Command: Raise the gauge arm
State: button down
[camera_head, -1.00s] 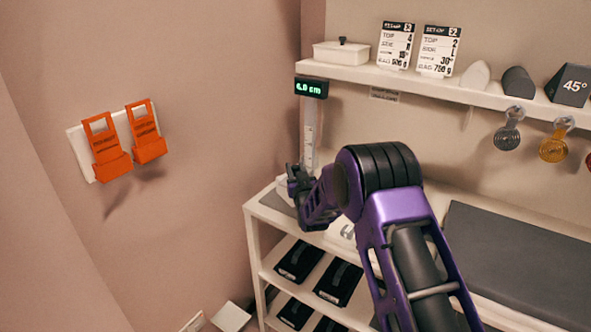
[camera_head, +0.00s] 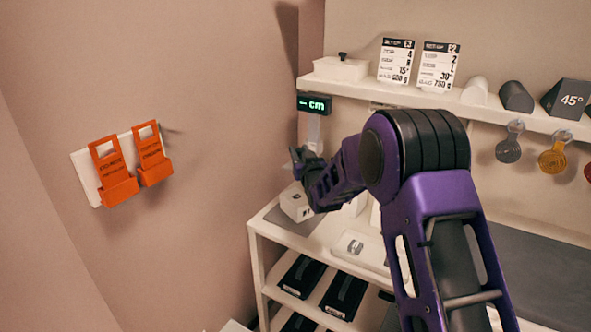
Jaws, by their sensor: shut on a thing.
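The gauge stands at the back left corner of the white shelf unit. Its display (camera_head: 314,104) reads "– cm" in green, and part of its pale post (camera_head: 313,128) shows below. My gripper (camera_head: 300,162) is in front of the post, above the shelf top. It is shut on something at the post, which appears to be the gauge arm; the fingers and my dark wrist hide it. A white block (camera_head: 296,204) sits on the grey pad below my gripper, with a gap between them.
A wall shelf (camera_head: 430,100) with cards and dark shapes runs above my arm. Two orange holders (camera_head: 112,175) hang on the left wall. A small white tray (camera_head: 360,250) lies on the shelf top (camera_head: 318,240). Black cases (camera_head: 302,275) fill the lower shelf.

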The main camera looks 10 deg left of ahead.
aim_at(300, 150)
jog(key=shift+r, duration=1.75)
jog(key=c, duration=0.6)
grip_release()
jog(key=shift+o, duration=0.2)
jog(key=v, duration=1.7)
jog(key=shift+s, duration=0.2)
jog(key=shift+d, duration=0.1)
